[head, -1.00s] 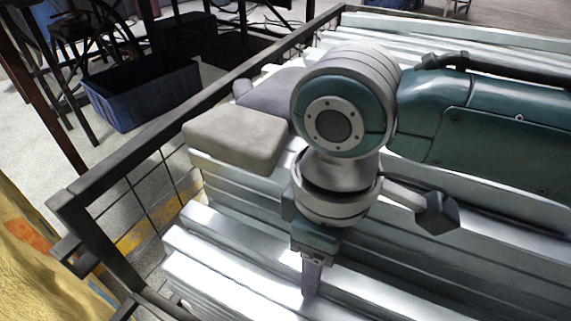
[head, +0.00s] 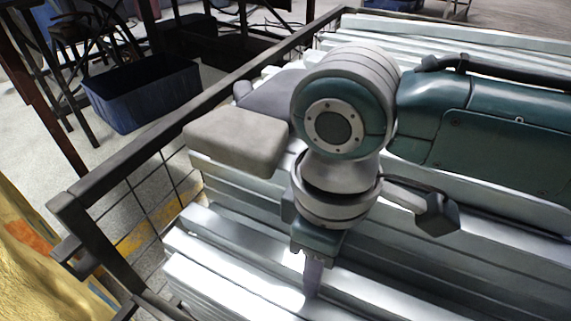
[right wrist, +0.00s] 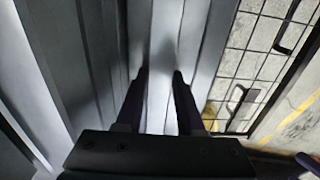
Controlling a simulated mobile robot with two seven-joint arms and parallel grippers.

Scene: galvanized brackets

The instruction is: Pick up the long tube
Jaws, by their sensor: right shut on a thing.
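The long tube (right wrist: 160,112) is a bright galvanized metal length between the fingers of my right gripper in the right wrist view. It runs away from the camera among similar long pieces. My right gripper (head: 313,282) points down into the stack in the head view, and its fingers also show in the right wrist view (right wrist: 160,85), one on each side of the piece. It is shut on the piece, which lies low among its neighbours; I cannot tell whether it is clear of them. My arm hides part of the stack. My left gripper is out of view.
Several long galvanized pieces (head: 480,265) lie side by side in a dark metal-framed cage (head: 130,172) with mesh sides. Its rail runs close to the left ends of the pieces. A blue bin (head: 140,92) stands on the floor beyond. A mesh side (right wrist: 262,45) also shows at right in the wrist view.

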